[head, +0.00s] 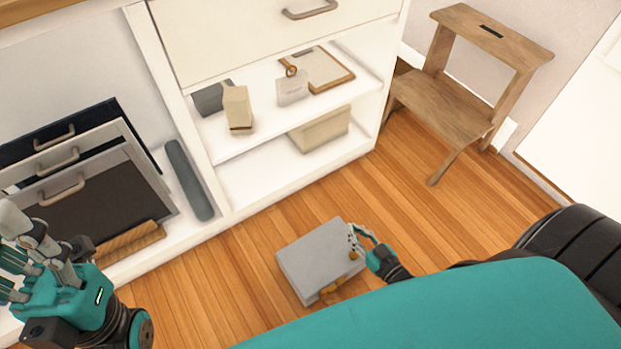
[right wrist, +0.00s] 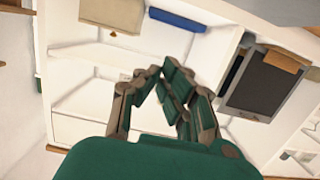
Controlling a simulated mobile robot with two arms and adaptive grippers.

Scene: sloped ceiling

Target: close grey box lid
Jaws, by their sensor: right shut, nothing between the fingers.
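The grey box (head: 312,255) sits on the wooden floor in front of the white shelf unit. Its flat grey top faces up and looks lowered over the body; I cannot tell whether it is fully closed. A small orange-yellow part shows at its near right side. My right gripper (head: 354,240) is at the box's right edge, shut and empty; contact is unclear. In the right wrist view its fingertips (right wrist: 165,75) come together, and the box cannot be made out. My left gripper (head: 22,250) is at the lower left, away from the box, its fingers spread apart.
The white shelf unit (head: 250,190) holds small boxes and a clipboard (head: 318,70). Drawer-like panels (head: 95,190) stand at the left. A wooden step stool (head: 450,100) is at the upper right. Floor is clear around the box's left side.

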